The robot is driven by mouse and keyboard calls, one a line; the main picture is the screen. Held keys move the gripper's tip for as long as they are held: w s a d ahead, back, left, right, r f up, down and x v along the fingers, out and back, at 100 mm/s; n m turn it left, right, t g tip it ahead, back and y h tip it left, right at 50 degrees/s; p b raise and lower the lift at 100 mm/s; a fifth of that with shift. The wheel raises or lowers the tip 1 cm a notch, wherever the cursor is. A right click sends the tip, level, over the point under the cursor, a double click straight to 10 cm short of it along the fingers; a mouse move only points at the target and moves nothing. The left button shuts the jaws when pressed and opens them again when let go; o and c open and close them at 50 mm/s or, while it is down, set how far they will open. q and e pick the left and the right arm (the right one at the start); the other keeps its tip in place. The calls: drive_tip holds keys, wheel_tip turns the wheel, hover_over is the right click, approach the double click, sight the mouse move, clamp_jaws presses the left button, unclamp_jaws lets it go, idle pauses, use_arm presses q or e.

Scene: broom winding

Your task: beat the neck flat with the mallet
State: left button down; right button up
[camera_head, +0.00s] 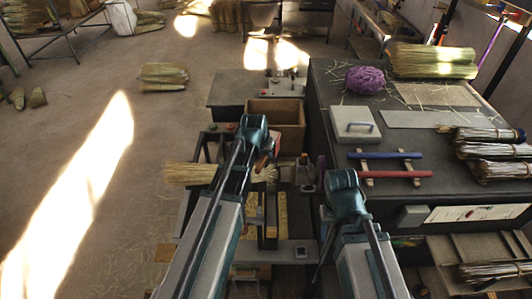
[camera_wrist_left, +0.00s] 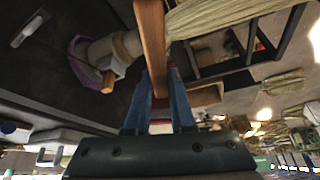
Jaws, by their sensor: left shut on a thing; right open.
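My left gripper (camera_wrist_left: 158,88) is shut on a brown wooden bar, which looks like the mallet's handle (camera_wrist_left: 152,42). In the head view the left gripper (camera_head: 266,148) is over the broom, with an orange-brown bit of the mallet (camera_head: 264,161) showing beside it. The broom's straw (camera_head: 190,173) lies sideways in the bench frame; in the wrist view the straw (camera_wrist_left: 225,18) passes close behind the bar. Contact cannot be told. The pale neck (camera_wrist_left: 118,46) shows left of the bar. The mallet's head is not clear. My right gripper (camera_head: 343,182) is open, right of the broom, its fingers mostly hidden.
A wooden box (camera_head: 276,116) stands behind the broom. The floor (camera_head: 150,130) at left is mostly clear.

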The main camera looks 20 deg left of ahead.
use_arm(q)
drive_tip(key=shift+f+b, duration=0.7)
drive_tip(key=shift+f, duration=0.35)
drive_tip(key=shift+f, duration=0.1)
wheel_tip(320, 180, down, 9)
drive_tip(key=b, duration=1)
wheel_tip(320, 180, up, 4)
drive_tip(key=p, duration=0.4)
drive_tip(key=shift+p, duration=0.4)
wheel_tip(320, 180, up, 8)
drive_tip(key=p, duration=0.8)
drive_tip(key=shift+r, duration=0.25)
drive_tip(key=shift+f+b, duration=1.45)
drive_tip(key=shift+f, duration=0.2)
drive_tip(key=shift+f, duration=0.1)
